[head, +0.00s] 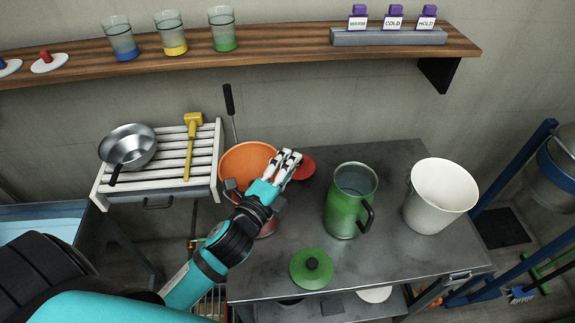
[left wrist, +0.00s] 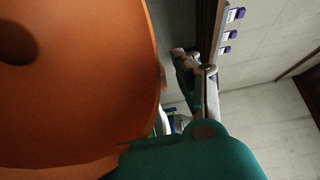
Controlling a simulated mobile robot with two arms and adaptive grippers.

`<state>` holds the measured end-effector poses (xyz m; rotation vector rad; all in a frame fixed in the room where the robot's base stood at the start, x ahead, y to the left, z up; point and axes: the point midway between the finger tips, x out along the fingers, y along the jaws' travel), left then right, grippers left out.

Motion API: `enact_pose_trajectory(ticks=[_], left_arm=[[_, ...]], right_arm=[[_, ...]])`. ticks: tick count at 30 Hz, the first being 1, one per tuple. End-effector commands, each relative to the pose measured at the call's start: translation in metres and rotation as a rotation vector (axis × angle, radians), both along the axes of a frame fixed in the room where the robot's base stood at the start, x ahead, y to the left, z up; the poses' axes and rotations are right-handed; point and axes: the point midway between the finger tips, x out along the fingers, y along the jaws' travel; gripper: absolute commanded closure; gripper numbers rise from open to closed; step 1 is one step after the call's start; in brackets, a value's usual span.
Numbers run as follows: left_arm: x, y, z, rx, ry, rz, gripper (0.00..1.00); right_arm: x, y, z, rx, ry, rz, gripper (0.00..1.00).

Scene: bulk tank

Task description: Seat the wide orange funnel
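The wide orange funnel (head: 245,163) is at the left end of the metal bench in the head view, with its bowl facing up. It fills the left of the left wrist view (left wrist: 75,90), where its dark hole shows. A reddish container (head: 266,228) stands below it, partly hidden by my arm and the funnel; I cannot tell whether the spout is in its mouth. My left gripper (head: 285,168) is at the funnel's right rim, its fingers close together. I cannot tell whether they pinch the rim. My right gripper is not in view.
A red lid (head: 304,168), green lid (head: 311,268), green jug (head: 345,212) and white bucket (head: 440,197) are on the bench (head: 390,255). A slatted rack (head: 165,175) at left holds a steel pan (head: 130,147) and yellow mallet (head: 192,140). A wooden shelf (head: 285,42) runs above.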

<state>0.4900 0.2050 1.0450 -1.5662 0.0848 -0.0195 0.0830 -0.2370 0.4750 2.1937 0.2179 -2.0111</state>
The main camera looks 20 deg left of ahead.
Motion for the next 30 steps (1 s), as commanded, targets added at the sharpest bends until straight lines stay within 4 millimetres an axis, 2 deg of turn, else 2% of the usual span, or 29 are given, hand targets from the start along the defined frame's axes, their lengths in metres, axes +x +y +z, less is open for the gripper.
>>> enact_pose_trajectory(ticks=[6, 10, 21, 24, 30], left_arm=[[-0.001, 0.000, 0.000, 0.000, 0.001, 0.000, 0.67], [-0.011, 0.000, -0.001, -0.002, 0.003, 0.000, 0.67], [-0.085, 0.006, 0.002, -0.004, 0.006, 0.002, 0.67], [-0.101, 0.007, 0.003, -0.003, 0.005, 0.003, 0.67], [-0.118, 0.008, 0.005, 0.000, 0.001, 0.001, 0.67]], right_arm=[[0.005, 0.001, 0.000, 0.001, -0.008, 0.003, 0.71], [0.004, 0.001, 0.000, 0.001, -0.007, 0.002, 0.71], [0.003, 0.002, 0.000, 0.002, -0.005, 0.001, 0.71], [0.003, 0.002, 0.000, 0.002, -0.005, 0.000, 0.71], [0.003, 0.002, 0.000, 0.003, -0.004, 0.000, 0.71]])
